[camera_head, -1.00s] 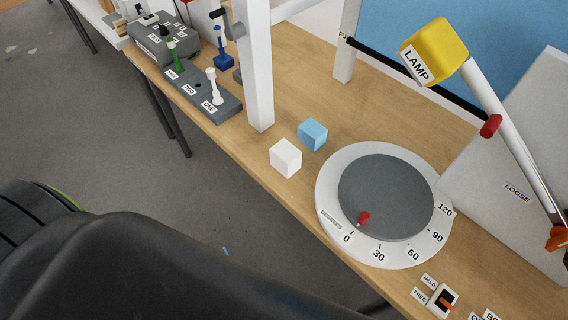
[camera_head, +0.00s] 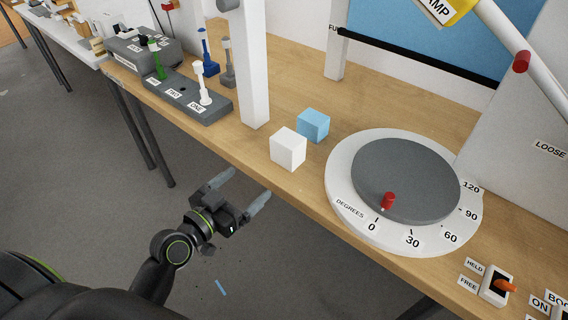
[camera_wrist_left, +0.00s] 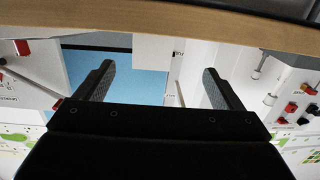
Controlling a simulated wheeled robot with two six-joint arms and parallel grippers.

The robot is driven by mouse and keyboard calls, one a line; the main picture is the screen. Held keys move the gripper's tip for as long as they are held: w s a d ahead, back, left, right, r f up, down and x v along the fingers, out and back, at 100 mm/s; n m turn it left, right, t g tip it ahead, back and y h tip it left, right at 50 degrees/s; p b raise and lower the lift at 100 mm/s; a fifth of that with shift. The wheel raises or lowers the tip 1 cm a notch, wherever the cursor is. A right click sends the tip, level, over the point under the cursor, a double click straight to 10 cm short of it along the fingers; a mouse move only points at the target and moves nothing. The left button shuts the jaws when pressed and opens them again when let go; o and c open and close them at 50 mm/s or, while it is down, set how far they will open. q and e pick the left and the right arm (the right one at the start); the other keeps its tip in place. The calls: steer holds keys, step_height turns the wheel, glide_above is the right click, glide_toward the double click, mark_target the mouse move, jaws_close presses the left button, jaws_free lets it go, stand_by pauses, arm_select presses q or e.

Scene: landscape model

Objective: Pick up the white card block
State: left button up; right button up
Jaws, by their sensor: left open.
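The white card block (camera_head: 288,149) is a plain white cube standing on the wooden table near its front edge. A light blue cube (camera_head: 313,125) stands just behind it to the right. My left gripper (camera_head: 241,186) is open and empty in front of the table, to the lower left of the white block and apart from it. In the left wrist view the two fingers of this gripper (camera_wrist_left: 160,82) are spread, with nothing between them; the white block cannot be made out there. My right gripper is not in view.
A round turntable (camera_head: 345,212) with a degree scale and red peg lies right of the cubes. A white post (camera_head: 252,70) stands behind-left. A grey rack (camera_head: 215,112) holds upright pegs at left. The table's front edge (camera_head: 262,174) lies between gripper and block.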

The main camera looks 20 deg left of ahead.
mark_target(282, 153)
arm_select(q)
steer(key=shift+m+h, duration=0.3)
steer(key=shift+h, duration=0.1)
steer(key=w+d, duration=0.1)
steer(key=w, duration=0.2)
steer(key=w+d+r+p, duration=0.1)
steer(key=w+d, duration=0.1)
steer(key=w, duration=0.1)
steer(key=w+d+r+p, duration=0.1)
steer(key=w, duration=0.2)
steer(key=shift+w+d+r, duration=0.15)
steer(key=shift+w+d, duration=0.15)
steer(key=shift+w+d+p, duration=0.25)
steer(key=shift+w+p, duration=0.1)
steer(key=shift+w, duration=0.35)
steer(key=shift+f+p+x, duration=0.1)
steer(key=shift+p+x, duration=0.15)
steer(key=shift+x, duration=1)
steer(key=shift+f+p+x, duration=0.15)
steer(key=shift+p+x, duration=0.1)
steer(key=shift+x, duration=1)
steer(key=shift+a, duration=0.2)
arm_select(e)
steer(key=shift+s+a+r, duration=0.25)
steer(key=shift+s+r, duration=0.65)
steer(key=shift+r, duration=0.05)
arm_select(q)
steer(key=shift+c, duration=0.4)
steer(key=c, duration=1)
